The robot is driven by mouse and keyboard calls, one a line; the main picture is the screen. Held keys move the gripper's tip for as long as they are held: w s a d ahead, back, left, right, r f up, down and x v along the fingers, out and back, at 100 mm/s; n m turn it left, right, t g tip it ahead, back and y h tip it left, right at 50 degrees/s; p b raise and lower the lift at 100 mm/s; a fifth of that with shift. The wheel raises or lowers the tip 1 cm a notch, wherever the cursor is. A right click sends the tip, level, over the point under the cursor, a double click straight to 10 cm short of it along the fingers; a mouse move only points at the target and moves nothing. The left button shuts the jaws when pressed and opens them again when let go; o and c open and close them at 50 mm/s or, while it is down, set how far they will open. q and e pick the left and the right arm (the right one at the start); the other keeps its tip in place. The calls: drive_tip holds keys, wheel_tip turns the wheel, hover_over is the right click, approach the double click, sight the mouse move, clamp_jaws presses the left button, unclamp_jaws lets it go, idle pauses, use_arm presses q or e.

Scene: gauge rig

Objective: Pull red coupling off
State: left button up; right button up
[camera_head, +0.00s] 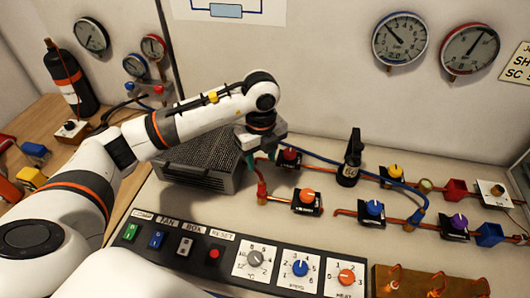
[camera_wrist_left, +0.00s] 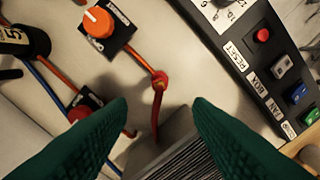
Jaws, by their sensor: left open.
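The red coupling (camera_head: 262,189) sits at the end of a short red hose, on a copper pipe end left of the orange-knob valve (camera_head: 307,196). In the left wrist view the red coupling (camera_wrist_left: 160,80) lies ahead of the fingertips, near the middle between them, with its hose running down between the fingers. My left gripper (camera_head: 250,158) is just above and behind the coupling, beside the grey finned box. Its green fingers (camera_wrist_left: 160,103) are apart, with no contact on the coupling visible. My right gripper is in neither view.
The grey finned box (camera_head: 200,183) stands close left of the coupling. A red-knob valve (camera_head: 289,159) and a black upright fitting (camera_head: 350,160) with a blue hose are to the right. The control panel (camera_head: 205,232) with buttons and dials lies in front.

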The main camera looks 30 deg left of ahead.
sight(262, 180)
use_arm(q)
wheel_tip(262, 180, down, 11)
drive_tip(key=p, duration=0.3)
drive_tip(key=shift+r, duration=0.2)
drive_tip(key=shift+f, duration=0.5)
clamp_jaws()
drive_tip(key=shift+r, duration=0.25)
drive_tip(key=shift+r+p, duration=2)
drive_tip(key=shift+r, duration=0.35)
